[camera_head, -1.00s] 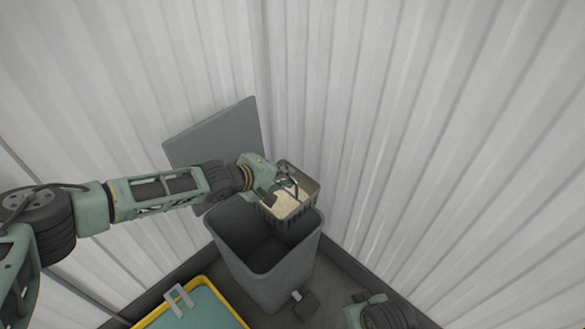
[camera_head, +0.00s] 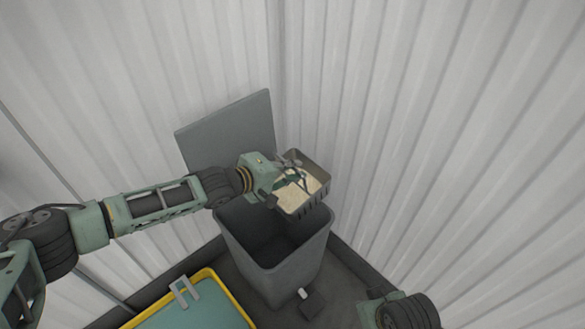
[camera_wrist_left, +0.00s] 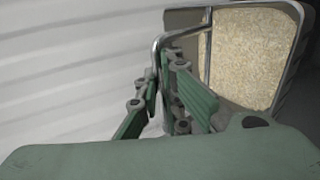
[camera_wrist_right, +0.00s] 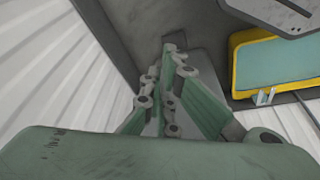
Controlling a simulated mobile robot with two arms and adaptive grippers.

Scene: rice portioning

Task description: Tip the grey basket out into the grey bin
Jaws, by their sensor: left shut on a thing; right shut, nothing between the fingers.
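The grey basket (camera_head: 325,184) holds a layer of pale rice (camera_head: 298,193) and is over the back right of the open grey bin (camera_head: 268,267). My left gripper (camera_head: 287,183) is shut on the basket's wire handle; the handle (camera_wrist_left: 157,55) and the rice also show in the left wrist view. The basket looks close to level, its rice inside. The bin stands in the corner with its lid (camera_head: 228,133) up behind it; its visible inside is dark. My right gripper (camera_wrist_right: 175,65) is shut and empty in the right wrist view, low at the right.
White corrugated walls (camera_head: 440,130) meet behind the bin. A yellow-rimmed container (camera_head: 236,304) with a teal surface stands at the front left. A dark pedal (camera_head: 312,303) is at the bin's front foot.

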